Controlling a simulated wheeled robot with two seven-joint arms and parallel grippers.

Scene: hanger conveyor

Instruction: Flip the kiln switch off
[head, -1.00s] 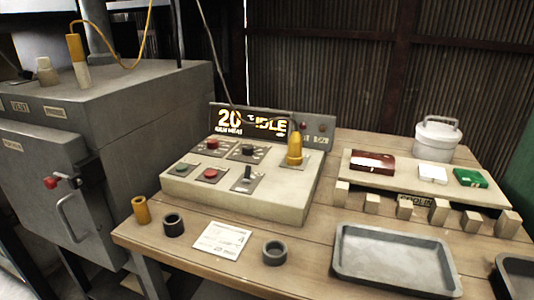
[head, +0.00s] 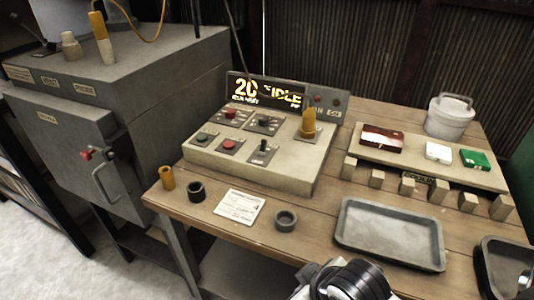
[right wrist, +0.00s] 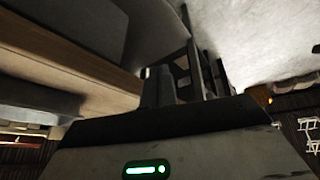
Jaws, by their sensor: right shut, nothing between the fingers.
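The control panel (head: 250,175) is a beige box on the wooden bench in the head view. A small toggle switch (head: 263,147) with a pale lever sits at its front right, in a dark plate; the lever points upward, and I cannot read its label. A lit display (head: 265,91) behind it reads about 20 °C and IDLE. The grey kiln (head: 70,130) stands at the left. My right gripper (right wrist: 160,84) shows in the right wrist view, shut and empty, away from the panel. My left gripper is not in view.
Red and green buttons, a dark knob (head: 264,122) and a yellow plug (head: 308,123) surround the switch. A card (head: 240,206), a yellow cylinder (head: 167,178) and dark rings lie in front. A grey tray (head: 390,235) and a rack (head: 430,167) are right.

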